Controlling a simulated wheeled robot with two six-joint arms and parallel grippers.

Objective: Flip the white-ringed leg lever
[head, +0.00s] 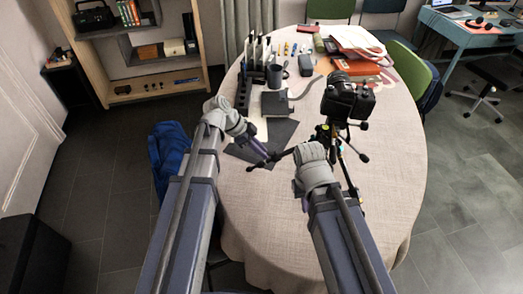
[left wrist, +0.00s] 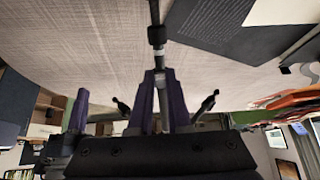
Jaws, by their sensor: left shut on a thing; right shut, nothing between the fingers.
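The black tripod (head: 325,134) stands on the table with a black camera (head: 348,101) on top. One of its legs (left wrist: 154,12) reaches toward my left gripper (head: 270,157). In the left wrist view, a pale ring (left wrist: 158,71) shows on this leg below a black collar (left wrist: 157,36). The purple fingers of my left gripper (left wrist: 160,78) are closed around the leg near that ring. The lever itself is hard to make out between the fingers. My right gripper (head: 304,203) is shut and empty near the tripod's front, mostly hidden behind its own wrist.
A dark mat (head: 262,143) and a grey tablet-like box (head: 275,103) lie left of the tripod. A dark mug (head: 275,77) and a black rack (head: 243,95) stand further back. An orange item (head: 362,67) lies behind the camera. The table's (head: 397,190) right side is clear.

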